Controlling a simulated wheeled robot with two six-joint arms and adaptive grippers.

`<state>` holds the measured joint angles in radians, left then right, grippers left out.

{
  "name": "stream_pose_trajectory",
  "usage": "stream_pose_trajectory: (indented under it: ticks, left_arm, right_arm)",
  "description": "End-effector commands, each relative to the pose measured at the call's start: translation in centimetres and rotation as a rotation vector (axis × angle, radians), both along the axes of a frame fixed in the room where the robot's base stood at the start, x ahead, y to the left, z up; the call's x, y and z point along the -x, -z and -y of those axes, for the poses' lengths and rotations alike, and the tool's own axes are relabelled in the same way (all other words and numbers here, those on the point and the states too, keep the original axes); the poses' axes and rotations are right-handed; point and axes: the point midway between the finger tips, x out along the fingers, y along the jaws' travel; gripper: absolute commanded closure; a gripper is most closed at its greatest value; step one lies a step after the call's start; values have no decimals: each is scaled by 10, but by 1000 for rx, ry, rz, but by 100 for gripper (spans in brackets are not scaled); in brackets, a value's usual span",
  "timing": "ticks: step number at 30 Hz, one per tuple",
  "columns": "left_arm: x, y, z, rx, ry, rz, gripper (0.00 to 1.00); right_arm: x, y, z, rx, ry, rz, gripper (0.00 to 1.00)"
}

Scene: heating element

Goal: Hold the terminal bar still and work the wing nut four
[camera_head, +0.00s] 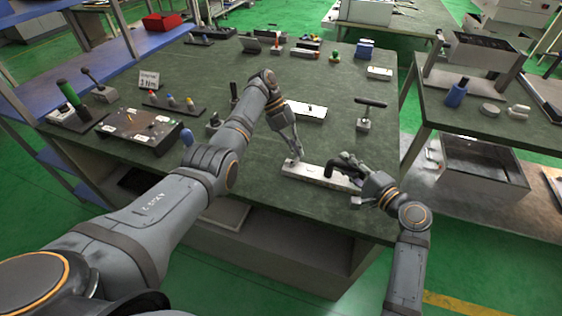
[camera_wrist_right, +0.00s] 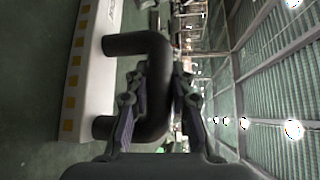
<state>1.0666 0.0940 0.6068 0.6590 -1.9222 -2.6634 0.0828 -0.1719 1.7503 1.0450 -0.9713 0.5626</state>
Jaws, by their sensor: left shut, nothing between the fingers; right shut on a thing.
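The white terminal bar (camera_head: 308,174) lies on the dark green bench near its front edge. My right gripper (camera_head: 356,180) is shut on the black U-shaped handle (camera_head: 331,167) at the bar's right end. In the right wrist view the handle (camera_wrist_right: 148,43) sits between the fingers, beside the bar's pale side with orange squares (camera_wrist_right: 70,82). My left gripper (camera_head: 296,154) is shut and empty, pointing down just above the bar's left end. A small metal fitting (camera_head: 289,163) shows there, partly hidden; I cannot tell whether the fingers touch it or whether it is the wing nut.
A black T-handled tool on a block (camera_head: 364,122) stands behind the bar at right. A white plate (camera_head: 312,111) lies behind my left gripper. A dark panel box (camera_head: 133,128) and a sign (camera_head: 149,80) stand at left. Bench space right of the bar is clear.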

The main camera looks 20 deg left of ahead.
Motion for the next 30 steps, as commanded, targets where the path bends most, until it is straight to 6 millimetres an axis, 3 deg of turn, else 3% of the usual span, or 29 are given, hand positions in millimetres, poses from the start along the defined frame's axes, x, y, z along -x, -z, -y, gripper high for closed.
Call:
stream_pose_trajectory:
  ticks: [30]
  left_arm:
    - [2,0,4,0,110,-2,100]
  right_arm:
    - [0,1,0,2,2,0,100]
